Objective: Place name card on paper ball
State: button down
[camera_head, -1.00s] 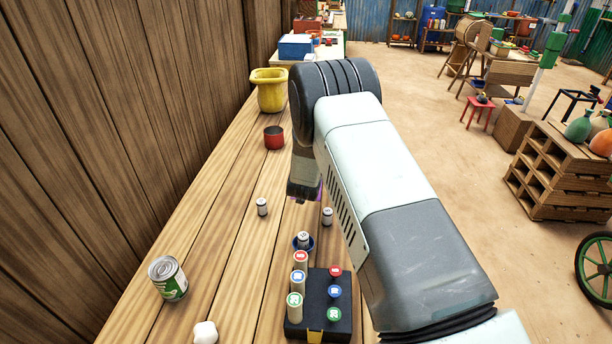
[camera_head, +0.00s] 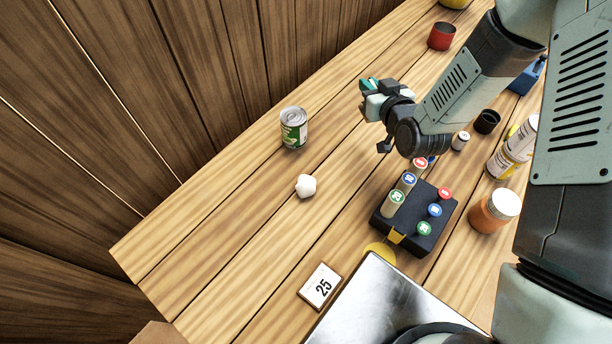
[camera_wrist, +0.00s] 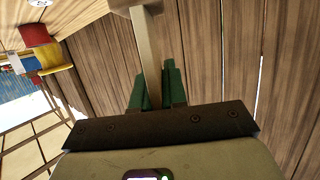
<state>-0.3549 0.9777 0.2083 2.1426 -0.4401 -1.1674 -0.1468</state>
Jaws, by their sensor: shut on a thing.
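The white crumpled paper ball (camera_head: 306,186) lies on the wooden counter, left of the middle in the head view. My gripper (camera_head: 372,86) is above the counter, up and to the right of the ball and apart from it. In the wrist view its green fingers (camera_wrist: 153,78) are shut on a pale narrow bar (camera_wrist: 149,45), which has a wider end at the picture's top edge. I cannot tell whether this is the name card. In the head view it cannot be made out. A white card marked 25 (camera_head: 320,286) lies flat near the counter's front.
A green-labelled can (camera_head: 293,128) stands up-left of the ball. A black stamp tray (camera_head: 412,241) with several stamps is to the right, with an orange jar (camera_head: 487,214) beyond it. A grey metal plate (camera_head: 372,300) is in front. The counter around the ball is clear.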

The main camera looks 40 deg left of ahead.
jog(key=s+a+r+n+g+y, duration=0.1)
jog(key=s+r+n+g, duration=0.2)
jog(key=s, duration=0.8)
jog(key=s+a+r+n+g+y, duration=0.2)
jog(key=s+n+g, duration=0.25)
jog(key=s, duration=0.65)
jog(key=shift+m+g, duration=0.25)
jog(key=shift+g, duration=0.2)
jog(key=shift+d+f, duration=0.2)
jog(key=shift+f, duration=4.85)
jog(key=c, duration=1.2)
grip_release()
jog(key=shift+f, duration=0.1)
jog(key=shift+o, duration=0.2)
jog(key=v, duration=1.2)
jog(key=shift+r, duration=0.35)
